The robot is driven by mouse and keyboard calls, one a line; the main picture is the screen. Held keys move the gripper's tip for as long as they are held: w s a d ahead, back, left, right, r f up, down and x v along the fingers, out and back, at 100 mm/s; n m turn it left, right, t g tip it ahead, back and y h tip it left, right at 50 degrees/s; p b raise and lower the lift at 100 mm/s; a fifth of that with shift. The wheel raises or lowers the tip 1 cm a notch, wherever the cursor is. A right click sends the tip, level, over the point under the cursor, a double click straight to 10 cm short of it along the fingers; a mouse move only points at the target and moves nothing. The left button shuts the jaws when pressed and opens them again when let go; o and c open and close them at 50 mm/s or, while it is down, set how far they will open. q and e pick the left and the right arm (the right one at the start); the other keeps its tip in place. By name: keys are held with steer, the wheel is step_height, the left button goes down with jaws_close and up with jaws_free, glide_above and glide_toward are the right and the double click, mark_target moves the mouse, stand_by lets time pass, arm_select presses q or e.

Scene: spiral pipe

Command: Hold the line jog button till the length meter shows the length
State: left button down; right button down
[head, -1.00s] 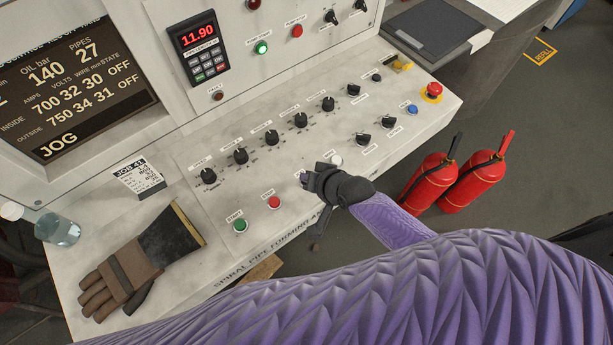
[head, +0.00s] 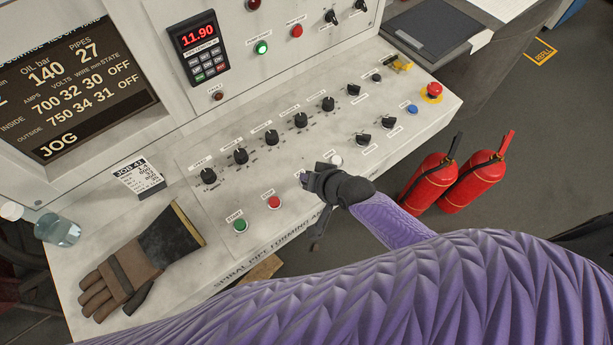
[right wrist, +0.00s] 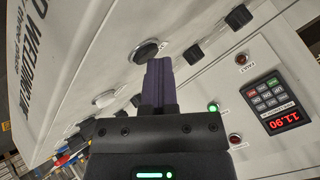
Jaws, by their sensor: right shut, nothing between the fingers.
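The length meter (head: 200,47) on the console's upright panel reads 11.90 in red; the same display (right wrist: 285,120) shows in the right wrist view. The screen (head: 65,85) reads JOG. My right gripper (head: 304,176) is shut and empty, its tips at the console's lower panel, right of the red stop button (head: 273,202). In the right wrist view the fingertips (right wrist: 160,65) are beside a dark round control (right wrist: 146,50); I cannot tell whether they touch it. A white button (head: 336,159) sits just beyond the gripper. No label here reads clearly as line jog. My left gripper is out of view.
A green start button (head: 240,225) is left of the stop button. A row of black knobs (head: 271,137) runs behind. A red emergency button (head: 434,90) is at the far right. Fire extinguishers (head: 428,183) stand right.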

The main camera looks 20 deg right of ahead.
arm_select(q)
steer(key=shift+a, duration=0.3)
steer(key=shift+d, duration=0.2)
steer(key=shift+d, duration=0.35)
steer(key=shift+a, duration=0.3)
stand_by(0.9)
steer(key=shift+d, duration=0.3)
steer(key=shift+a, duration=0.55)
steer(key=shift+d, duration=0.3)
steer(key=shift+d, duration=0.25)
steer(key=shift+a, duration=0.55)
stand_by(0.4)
